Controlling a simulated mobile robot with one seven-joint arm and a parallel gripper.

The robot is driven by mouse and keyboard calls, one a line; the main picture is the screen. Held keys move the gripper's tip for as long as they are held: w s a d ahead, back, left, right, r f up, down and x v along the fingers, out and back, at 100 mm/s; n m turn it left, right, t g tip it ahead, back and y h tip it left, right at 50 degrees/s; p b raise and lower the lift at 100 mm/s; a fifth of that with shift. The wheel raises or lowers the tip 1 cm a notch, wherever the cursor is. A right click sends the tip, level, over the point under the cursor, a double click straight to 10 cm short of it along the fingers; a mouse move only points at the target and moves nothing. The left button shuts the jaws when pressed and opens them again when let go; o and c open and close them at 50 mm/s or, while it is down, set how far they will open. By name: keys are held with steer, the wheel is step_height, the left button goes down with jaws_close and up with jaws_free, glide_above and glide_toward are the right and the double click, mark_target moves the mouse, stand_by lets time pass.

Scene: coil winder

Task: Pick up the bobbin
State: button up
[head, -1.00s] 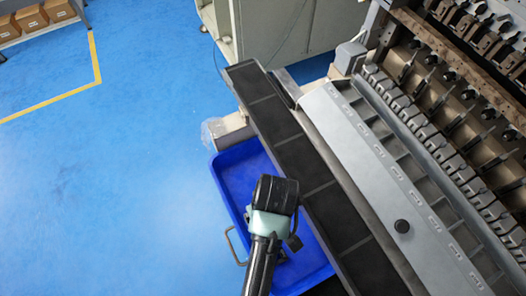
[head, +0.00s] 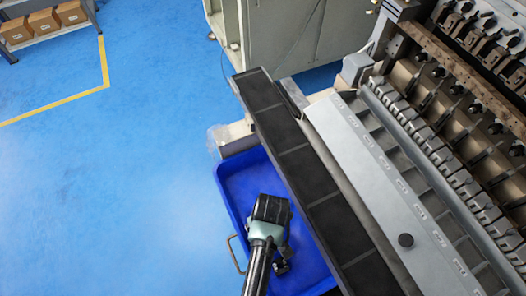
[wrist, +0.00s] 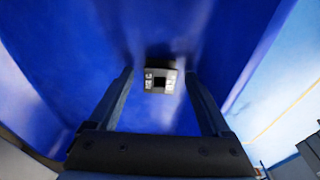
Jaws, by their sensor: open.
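My gripper (wrist: 161,73) is open, with one finger on each side of the bobbin in the picture and a visible gap on both sides. I cannot tell how far the fingertips are above the bin floor. In the head view my arm reaches over the bin and hides the bobbin; small dark parts show beside it.
A long dark conveyor-like channel (head: 312,165) runs along the bin's right side. Beyond it is the winding machine (head: 365,165) with a round black knob (head: 405,240). A shelf with cardboard boxes (head: 43,21) stands far left. The blue floor at left is clear.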

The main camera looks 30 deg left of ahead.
jaws_close()
stand_by(0.3)
step_height(320, 180, up, 10)
stand_by(0.5)
